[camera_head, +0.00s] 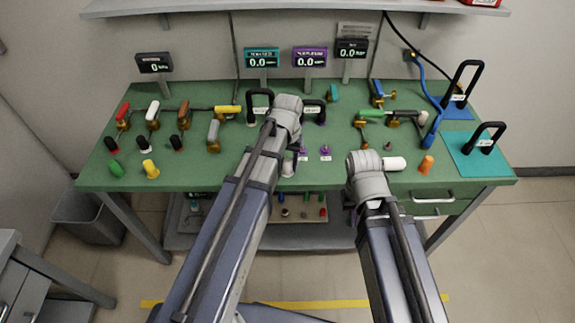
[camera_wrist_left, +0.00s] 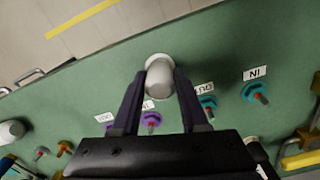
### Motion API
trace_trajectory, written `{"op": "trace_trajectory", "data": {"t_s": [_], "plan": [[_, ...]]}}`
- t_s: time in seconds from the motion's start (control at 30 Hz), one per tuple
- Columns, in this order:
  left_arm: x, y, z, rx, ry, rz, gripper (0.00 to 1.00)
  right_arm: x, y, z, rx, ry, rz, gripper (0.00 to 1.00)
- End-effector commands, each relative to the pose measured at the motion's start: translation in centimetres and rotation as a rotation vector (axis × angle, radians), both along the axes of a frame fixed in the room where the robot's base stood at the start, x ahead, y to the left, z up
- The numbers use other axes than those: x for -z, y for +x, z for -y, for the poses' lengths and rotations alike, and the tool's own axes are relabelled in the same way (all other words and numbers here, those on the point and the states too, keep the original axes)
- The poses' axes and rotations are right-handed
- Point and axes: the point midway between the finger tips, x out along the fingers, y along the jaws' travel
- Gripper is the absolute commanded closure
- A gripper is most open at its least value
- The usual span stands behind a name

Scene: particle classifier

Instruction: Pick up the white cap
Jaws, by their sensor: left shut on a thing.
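My left gripper (camera_wrist_left: 161,76) is shut on a pale white cap (camera_wrist_left: 159,82) near the table's front edge; the cap sits between the two dark fingers. In the head view the cap (camera_head: 287,169) shows small beneath my left wrist, mostly hidden. I cannot tell whether it touches the table. A second white cylinder (camera_head: 395,163) lies on the table right of my right wrist; it also shows at the left of the left wrist view (camera_wrist_left: 12,131). My right gripper's fingers are hidden by its own wrist.
The green table (camera_head: 232,178) holds purple fittings (camera_head: 303,153) and small labels beside my left gripper. Several coloured valve handles stand at the left. An orange cap (camera_head: 426,164) and a teal mat (camera_head: 466,163) with a black handle are at the right.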

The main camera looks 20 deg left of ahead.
Motion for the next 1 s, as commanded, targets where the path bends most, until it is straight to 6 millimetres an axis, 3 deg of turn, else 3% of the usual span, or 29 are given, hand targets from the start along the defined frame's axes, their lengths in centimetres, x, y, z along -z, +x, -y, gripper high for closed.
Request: {"op": "trace_trajectory", "data": {"t_s": [0.27, 0.47, 1.0], "plan": [[-0.3, 0.0, 0.0, 0.000, 0.000, 0.000, 1.00, -0.3, 0.0, 0.0, 0.000, 0.000, 0.000, 1.00], [-1.7, 0.0, 0.0, 0.000, 0.000, 0.000, 1.00, -1.7, 0.0, 0.0, 0.000, 0.000, 0.000, 1.00], [-9.4, 0.0, 0.0, 0.000, 0.000, 0.000, 1.00, -9.4, 0.0, 0.0, 0.000, 0.000, 0.000, 1.00]]}}
